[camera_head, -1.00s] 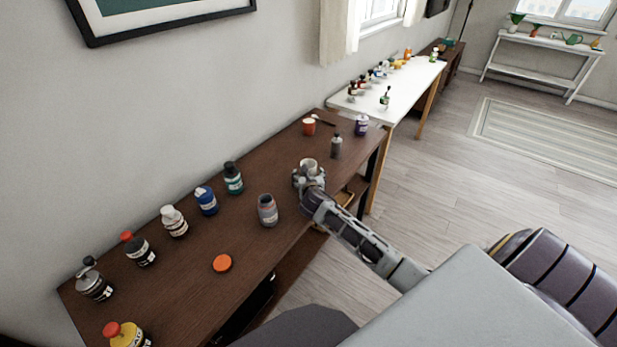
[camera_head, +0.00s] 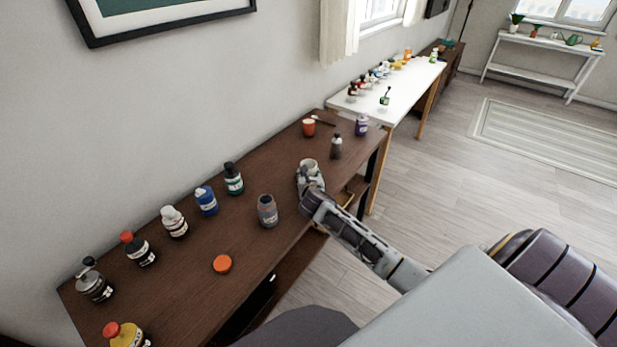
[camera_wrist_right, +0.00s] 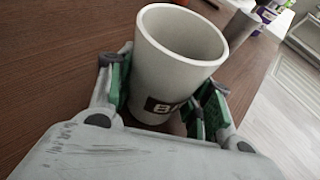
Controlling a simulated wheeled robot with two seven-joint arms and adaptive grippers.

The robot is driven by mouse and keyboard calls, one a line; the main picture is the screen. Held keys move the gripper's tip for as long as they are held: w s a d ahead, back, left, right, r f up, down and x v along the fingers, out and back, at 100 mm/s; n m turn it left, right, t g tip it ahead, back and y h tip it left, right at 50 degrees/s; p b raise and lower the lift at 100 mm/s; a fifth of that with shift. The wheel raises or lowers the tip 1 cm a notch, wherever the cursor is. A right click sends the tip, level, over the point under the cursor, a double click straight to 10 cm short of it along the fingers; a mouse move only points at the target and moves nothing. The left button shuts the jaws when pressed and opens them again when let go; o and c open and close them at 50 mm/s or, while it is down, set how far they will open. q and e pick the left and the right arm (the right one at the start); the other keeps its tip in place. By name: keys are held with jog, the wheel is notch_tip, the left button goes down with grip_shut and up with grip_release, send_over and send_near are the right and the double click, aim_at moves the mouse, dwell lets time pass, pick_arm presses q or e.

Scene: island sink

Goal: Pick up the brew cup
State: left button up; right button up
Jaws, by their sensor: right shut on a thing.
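The brew cup (camera_wrist_right: 158,66) is a pale grey-white cup with a dark label, upright and open at the top. In the head view the cup (camera_head: 309,165) is at the right part of the dark wooden table. My right gripper (camera_wrist_right: 165,105) has its green-padded fingers on both sides of the cup, shut on its lower part. In the head view my right gripper (camera_head: 306,181) hides the cup's near lower side. I cannot tell whether the cup's base touches the table. My left gripper is not in view.
Several bottles line the wall side.

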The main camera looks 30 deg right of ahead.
aim_at(308, 161)
jog(key=shift+r, duration=1.35)
jog(key=shift+r+p, duration=0.3)
jog(key=shift+r, duration=1.55)
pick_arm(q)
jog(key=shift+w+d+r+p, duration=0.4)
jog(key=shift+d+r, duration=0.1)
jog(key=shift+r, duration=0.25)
pick_arm(e)
jog(key=shift+r, duration=1.8)
